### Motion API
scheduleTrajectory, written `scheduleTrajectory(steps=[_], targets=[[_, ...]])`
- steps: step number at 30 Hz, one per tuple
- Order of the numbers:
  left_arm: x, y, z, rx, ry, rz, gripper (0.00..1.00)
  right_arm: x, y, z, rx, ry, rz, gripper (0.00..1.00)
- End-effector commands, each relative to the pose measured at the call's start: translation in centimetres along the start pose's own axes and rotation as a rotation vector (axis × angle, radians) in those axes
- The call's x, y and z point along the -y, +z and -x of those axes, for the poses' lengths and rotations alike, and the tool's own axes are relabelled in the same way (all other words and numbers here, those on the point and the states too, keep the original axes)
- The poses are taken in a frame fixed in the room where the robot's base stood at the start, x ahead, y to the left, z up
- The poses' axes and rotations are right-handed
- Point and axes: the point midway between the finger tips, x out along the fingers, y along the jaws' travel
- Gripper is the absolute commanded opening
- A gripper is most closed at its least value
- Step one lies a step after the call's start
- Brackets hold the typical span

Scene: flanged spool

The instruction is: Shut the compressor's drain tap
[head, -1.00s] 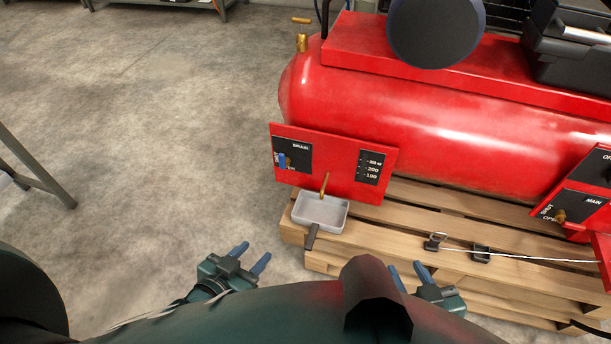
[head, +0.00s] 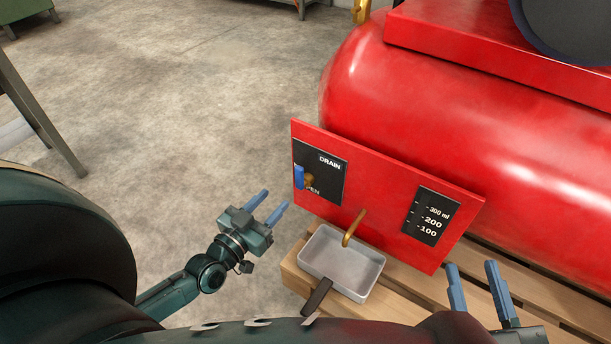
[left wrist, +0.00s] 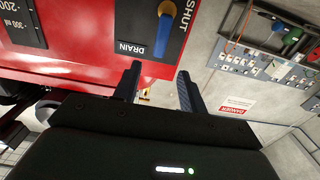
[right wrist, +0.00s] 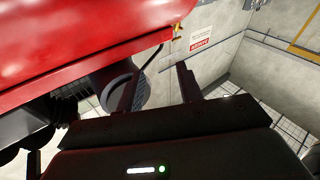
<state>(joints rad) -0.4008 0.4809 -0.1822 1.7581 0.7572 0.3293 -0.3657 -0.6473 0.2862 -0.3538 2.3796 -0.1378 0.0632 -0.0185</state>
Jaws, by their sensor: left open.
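The drain tap has a blue handle (head: 299,177) and a brass hub, on a black plate marked DRAIN on the red panel. OPEN is partly covered below it. The left wrist view shows the blue handle (left wrist: 162,36) lying beside the word SHUT; I cannot tell its exact setting. My left gripper (head: 276,201) is open and empty, a little short of the panel, lower left of the tap. My right gripper (head: 472,268) is open and empty, low at the right, in front of the pallet.
A brass spout (head: 354,229) hangs over a grey tray (head: 315,272) with a dark handle, on the wooden pallet (head: 405,285). The panel carries a level gauge (head: 432,216). The red tank (head: 450,110) stands behind. Concrete floor left of the panel is clear.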

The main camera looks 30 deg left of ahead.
Motion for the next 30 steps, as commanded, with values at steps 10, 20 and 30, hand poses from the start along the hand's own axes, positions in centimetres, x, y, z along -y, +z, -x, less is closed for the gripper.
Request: scheduleTrajectory(steps=[10, 20, 30], targets=[[-0.1, 0.1, -7.3, -0.004, 0.0, 0.002, 0.42, 0.3, 0.4, -0.2, -0.03, -0.009, -0.051, 0.36], [-0.1, 0.1, -11.3, 0.0, 0.001, 0.001, 0.42, 0.5, 0.2, -0.3, -0.047, -0.014, -0.088, 0.36], [-0.1, 0.0, -11.7, 0.002, 0.002, 0.001, 0.42, 0.5, 0.2, -0.3, -0.045, -0.015, -0.092, 0.36]])
